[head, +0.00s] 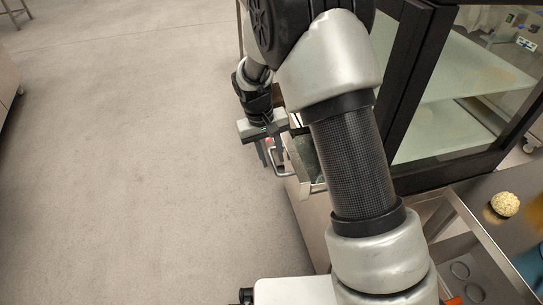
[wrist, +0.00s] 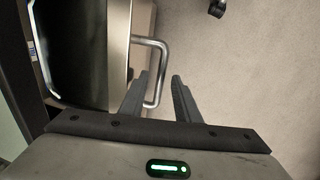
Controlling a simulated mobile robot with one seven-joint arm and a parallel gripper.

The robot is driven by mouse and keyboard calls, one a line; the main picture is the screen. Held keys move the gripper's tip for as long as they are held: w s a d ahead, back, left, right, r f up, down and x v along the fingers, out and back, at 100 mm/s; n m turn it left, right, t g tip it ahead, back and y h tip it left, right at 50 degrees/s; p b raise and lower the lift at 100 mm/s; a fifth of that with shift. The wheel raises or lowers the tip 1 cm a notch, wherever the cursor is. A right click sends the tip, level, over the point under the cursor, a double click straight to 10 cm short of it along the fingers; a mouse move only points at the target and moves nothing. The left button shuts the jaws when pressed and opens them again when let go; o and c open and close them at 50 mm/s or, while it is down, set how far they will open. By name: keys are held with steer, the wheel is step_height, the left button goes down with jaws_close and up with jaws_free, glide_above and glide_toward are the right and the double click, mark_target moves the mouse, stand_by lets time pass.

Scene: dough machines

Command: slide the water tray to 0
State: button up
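The water tray (wrist: 118,62) is a metal drawer-like tray with a dark inside, at the left of the wrist view. In the head view its front part (head: 303,160) shows at the machine's lower side, partly hidden by my arm. A bent metal handle (wrist: 161,66) sticks out from the tray's front. It also shows in the head view (head: 281,170). My gripper (wrist: 160,76) is open, with the handle's bar between its two fingers. Gaps show beside the bar, so the fingers do not appear closed on it.
A dark-framed glass machine (head: 415,80) with pale shelves stands behind my arm. A metal table (head: 485,215) at the lower right bears a small bowl of pale crumbly food (head: 505,204). The grey floor (head: 130,150) to the left is clear.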

jaws_close()
steer(key=d, duration=0.3)
steer(key=w+d+p, duration=0.1)
steer(key=d, duration=0.3)
steer(key=w+d, duration=0.1)
steer(key=d, duration=0.3)
steer(key=shift+w+d+p, duration=0.15)
steer(key=shift+p, duration=0.25)
jaws_free()
steer(key=a+r+p, duration=0.3)
steer(key=r+p, duration=0.1)
steer(key=r, duration=1.3)
steer(key=shift+s, duration=0.35)
